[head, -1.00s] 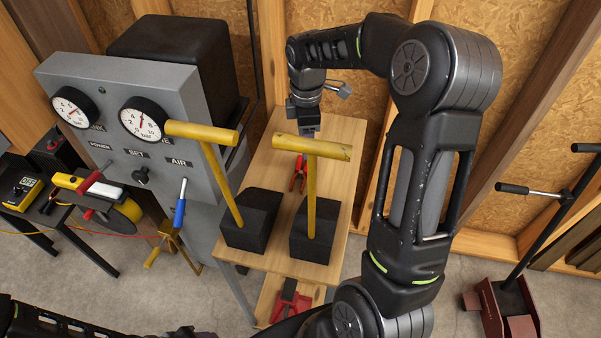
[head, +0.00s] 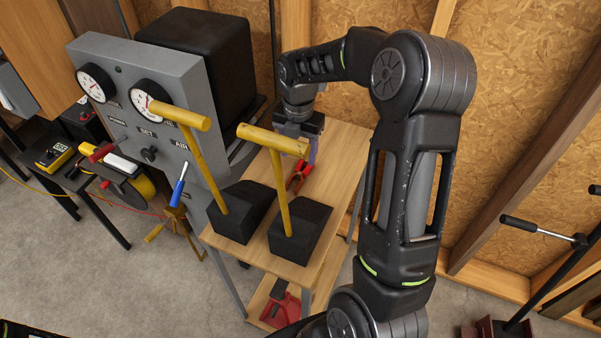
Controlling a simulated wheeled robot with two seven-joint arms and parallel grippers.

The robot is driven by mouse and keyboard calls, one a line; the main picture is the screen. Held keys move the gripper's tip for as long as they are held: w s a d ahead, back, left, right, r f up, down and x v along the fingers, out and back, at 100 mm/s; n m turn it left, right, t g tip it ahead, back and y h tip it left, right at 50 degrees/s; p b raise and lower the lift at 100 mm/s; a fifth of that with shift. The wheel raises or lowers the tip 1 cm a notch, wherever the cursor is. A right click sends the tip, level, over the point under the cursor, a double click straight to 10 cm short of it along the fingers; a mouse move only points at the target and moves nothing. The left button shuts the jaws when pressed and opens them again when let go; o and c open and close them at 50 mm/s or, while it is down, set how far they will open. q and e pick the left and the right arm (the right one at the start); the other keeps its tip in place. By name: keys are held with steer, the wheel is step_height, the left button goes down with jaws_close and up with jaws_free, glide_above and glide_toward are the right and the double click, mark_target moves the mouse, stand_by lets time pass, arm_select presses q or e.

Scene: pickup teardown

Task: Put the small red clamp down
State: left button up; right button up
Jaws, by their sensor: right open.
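The small red clamp (head: 296,180) lies on the wooden table top (head: 340,160), behind the two yellow-handled mallets. The nearer mallet hides part of it. My right gripper (head: 301,143) is open and points down at the back of the table, just beyond the clamp in the picture. No thing shows between its fingers; whether a finger touches the clamp I cannot tell. My left gripper is out of view.
Two mallets (head: 236,210) (head: 304,225) stand on black heads with tall yellow handles at the table's front. A grey gauge panel (head: 130,60) is at the left. A red tool (head: 280,308) lies on the lower shelf. The table's right side is clear.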

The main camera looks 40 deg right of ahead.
mark_target(299, 172)
steer(key=shift+f, duration=1)
step_height(299, 172, down, 5)
steer(key=shift+d+f+p, duration=0.1)
steer(key=shift+d+p, duration=0.05)
steer(key=shift+p, duration=0.6)
steer(key=shift+c, duration=0.3)
jaws_close()
